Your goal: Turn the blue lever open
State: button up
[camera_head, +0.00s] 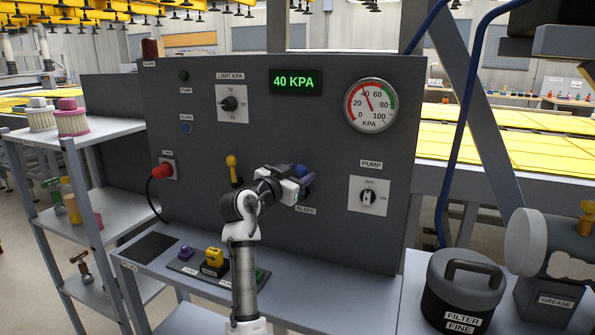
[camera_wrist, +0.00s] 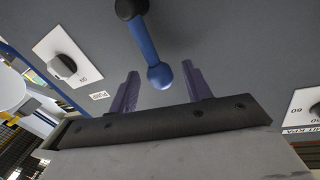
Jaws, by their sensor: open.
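The blue lever (camera_wrist: 145,42) shows in the wrist view as a blue rod running from a dark hub on the panel to a round knob. My gripper (camera_wrist: 160,69) is open, with one purple finger on each side of the knob and a visible gap on both sides. In the head view, my gripper (camera_head: 304,184) is at the panel just above the BLEED label (camera_head: 305,209). There the lever (camera_head: 299,170) is mostly hidden behind my gripper, with only a bit of blue showing.
A yellow lever (camera_head: 232,168) stands left of my gripper. The pump knob (camera_head: 368,196) is to its right. A yellow block (camera_head: 214,262) and a black filter canister (camera_head: 463,290) stand lower down.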

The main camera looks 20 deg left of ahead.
jog(key=shift+w, duration=0.15)
jog(key=shift+c, duration=0.3)
grip_shut()
jog(key=shift+a, duration=0.1)
jog(key=a+f+n+t+y, duration=0.1)
jog(key=a+f+n, duration=0.2)
jog(key=n, duration=0.7)
jog(key=a+f+n+t+y, duration=0.1)
jog(key=a+f+n+y, duration=0.1)
jog(key=n, duration=0.8)
jog(key=shift+a+f+t+p, duration=0.4)
jog(key=shift+a+f, duration=0.5)
jog(key=shift+f, duration=0.5)
jog(key=shift+w+f, duration=0.1)
